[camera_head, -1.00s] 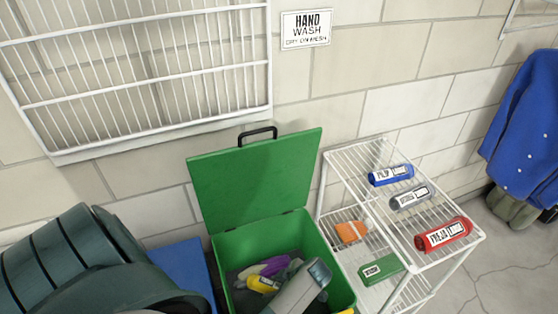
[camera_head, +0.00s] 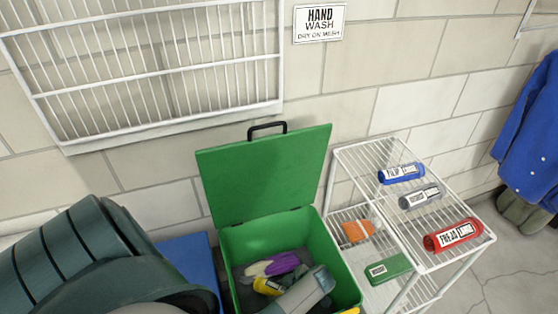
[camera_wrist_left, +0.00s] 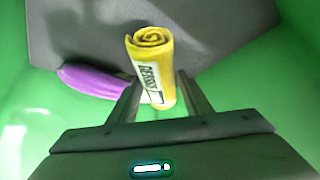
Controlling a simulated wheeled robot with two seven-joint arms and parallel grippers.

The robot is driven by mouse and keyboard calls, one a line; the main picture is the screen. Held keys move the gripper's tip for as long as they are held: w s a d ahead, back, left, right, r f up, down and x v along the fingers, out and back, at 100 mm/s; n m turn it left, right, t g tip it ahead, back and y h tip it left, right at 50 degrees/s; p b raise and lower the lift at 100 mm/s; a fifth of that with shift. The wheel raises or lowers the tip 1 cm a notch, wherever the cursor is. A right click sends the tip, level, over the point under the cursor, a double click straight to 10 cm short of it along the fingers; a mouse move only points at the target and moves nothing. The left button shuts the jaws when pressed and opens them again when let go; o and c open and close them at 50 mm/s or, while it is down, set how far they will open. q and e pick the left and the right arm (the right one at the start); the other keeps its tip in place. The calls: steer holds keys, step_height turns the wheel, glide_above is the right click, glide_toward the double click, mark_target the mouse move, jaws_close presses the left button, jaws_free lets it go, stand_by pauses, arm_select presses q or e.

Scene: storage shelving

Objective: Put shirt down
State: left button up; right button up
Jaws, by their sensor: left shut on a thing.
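A rolled yellow shirt (camera_wrist_left: 152,75) with a white name label stands on end between the two fingers of my left gripper (camera_wrist_left: 155,100) in the left wrist view. The gripper is shut on it. In the head view the yellow shirt (camera_head: 268,287) and my left gripper (camera_head: 290,296) are down inside the open green bin (camera_head: 240,245). A rolled purple shirt (camera_wrist_left: 92,81) lies beside the yellow one on the bin's dark floor (camera_wrist_left: 60,30). It also shows in the head view (camera_head: 286,262). My right gripper is not in view.
The bin's green lid (camera_head: 262,178) stands open behind it. A white wire rack (camera_head: 405,230) at right holds blue (camera_head: 401,173), grey (camera_head: 420,197) and red (camera_head: 452,235) rolls on top, with orange and green ones lower. A blue coat (camera_head: 535,140) hangs at far right.

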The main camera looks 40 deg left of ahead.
arm_select(q)
steer(key=shift+f, duration=0.1)
steer(key=shift+f+b, duration=0.5)
steer(key=shift+f, duration=1.5)
steer(key=shift+f, duration=0.15)
steer(key=o, duration=1.2)
steer(key=shift+r, duration=0.25)
steer(key=shift+p+v, duration=0.4)
steer(key=shift+v, duration=3.3)
